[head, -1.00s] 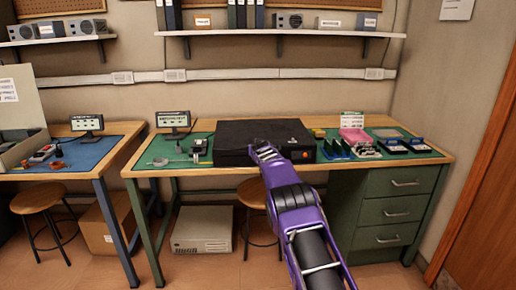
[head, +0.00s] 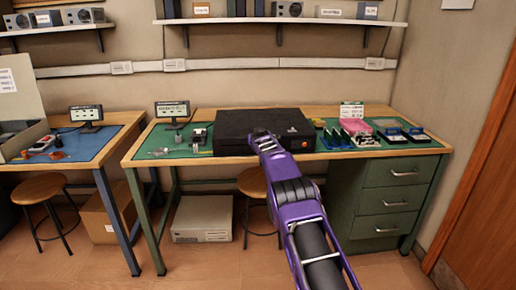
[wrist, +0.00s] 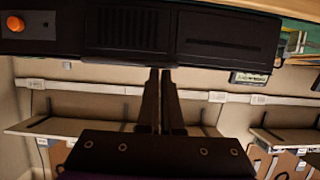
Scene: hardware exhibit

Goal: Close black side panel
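A black case (head: 235,128), low and boxy, lies on the green mat of the right workbench. No separate side panel stands out clearly in the head view. In the wrist view a black face (wrist: 225,40) with vents and slots, seemingly of the case, spans the top, with an orange knob (wrist: 15,23) at its left end. My gripper (head: 264,138) is in front of the case and overlaps its front edge. In the wrist view its two dark fingers (wrist: 160,75) are close together, with nothing seen between them. Their tips reach the face's edge; I cannot tell if they touch.
Small parts and a pink box (head: 357,126) sit right of the case. A small display (head: 173,109) and tools are to its left. A stool (head: 253,182) and drawers (head: 393,200) are below. A shelf (head: 280,20) hangs above.

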